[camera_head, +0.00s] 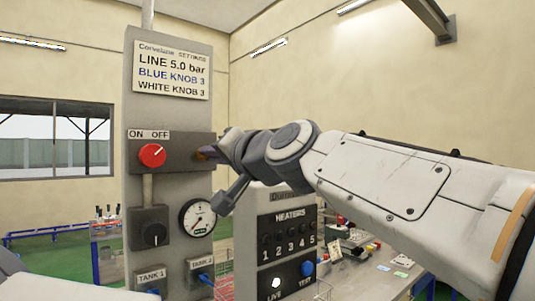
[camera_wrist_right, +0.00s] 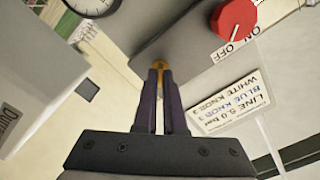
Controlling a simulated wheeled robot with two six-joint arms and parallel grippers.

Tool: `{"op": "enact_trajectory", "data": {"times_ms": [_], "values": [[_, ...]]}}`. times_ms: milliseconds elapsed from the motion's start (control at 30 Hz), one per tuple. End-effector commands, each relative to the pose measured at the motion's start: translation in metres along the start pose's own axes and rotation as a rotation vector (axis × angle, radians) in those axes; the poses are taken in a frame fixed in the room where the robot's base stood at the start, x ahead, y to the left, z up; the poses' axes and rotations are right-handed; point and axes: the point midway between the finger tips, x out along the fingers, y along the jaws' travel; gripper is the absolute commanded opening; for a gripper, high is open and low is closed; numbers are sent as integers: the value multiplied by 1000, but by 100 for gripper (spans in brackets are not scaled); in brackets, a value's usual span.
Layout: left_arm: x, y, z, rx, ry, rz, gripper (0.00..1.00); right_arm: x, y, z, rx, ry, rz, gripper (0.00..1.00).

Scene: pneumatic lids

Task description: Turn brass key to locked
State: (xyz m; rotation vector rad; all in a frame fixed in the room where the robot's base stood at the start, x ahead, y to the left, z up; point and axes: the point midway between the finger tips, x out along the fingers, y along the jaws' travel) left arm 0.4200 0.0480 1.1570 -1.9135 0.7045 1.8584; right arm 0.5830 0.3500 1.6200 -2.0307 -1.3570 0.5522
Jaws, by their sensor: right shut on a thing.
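The brass key (camera_wrist_right: 160,65) shows in the right wrist view as a small gold piece between the tips of my right gripper (camera_wrist_right: 161,78). It sits at the side of the grey switch box that carries the red knob (camera_wrist_right: 233,20). My right gripper (camera_head: 208,153) is shut on the key, and its dark fingers run straight to it. In the head view the gripper reaches the right side of the grey switch box (camera_head: 140,160) beside the red knob (camera_head: 152,156). The key is mostly hidden there, and its turn position cannot be told. My left gripper is not in view.
A sign (camera_head: 172,69) hangs above the switch box on the grey column. A black knob (camera_head: 154,234) and a pressure gauge (camera_head: 197,218) sit below. A heater panel (camera_head: 270,258) stands right of the column, under my right arm, near a cluttered bench (camera_head: 355,285).

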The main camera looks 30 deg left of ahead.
Motion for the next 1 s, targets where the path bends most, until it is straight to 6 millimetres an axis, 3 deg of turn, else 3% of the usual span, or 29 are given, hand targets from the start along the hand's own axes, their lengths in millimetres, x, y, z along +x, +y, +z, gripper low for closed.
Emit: {"op": "enact_trajectory", "data": {"times_ms": [567, 600, 633, 667, 1000], "values": [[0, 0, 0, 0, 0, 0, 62, 0, 1, 2, 30, -4, 1, 0], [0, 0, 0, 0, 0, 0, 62, 0, 1, 1, 30, -4, 1, 23], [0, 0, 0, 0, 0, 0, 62, 0, 1, 1, 30, -4, 1, 34], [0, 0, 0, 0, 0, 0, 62, 0, 1, 1, 30, -3, 1, 38], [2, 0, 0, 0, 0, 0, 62, -3, 1, 1, 28, -1, 0, 38]]}}
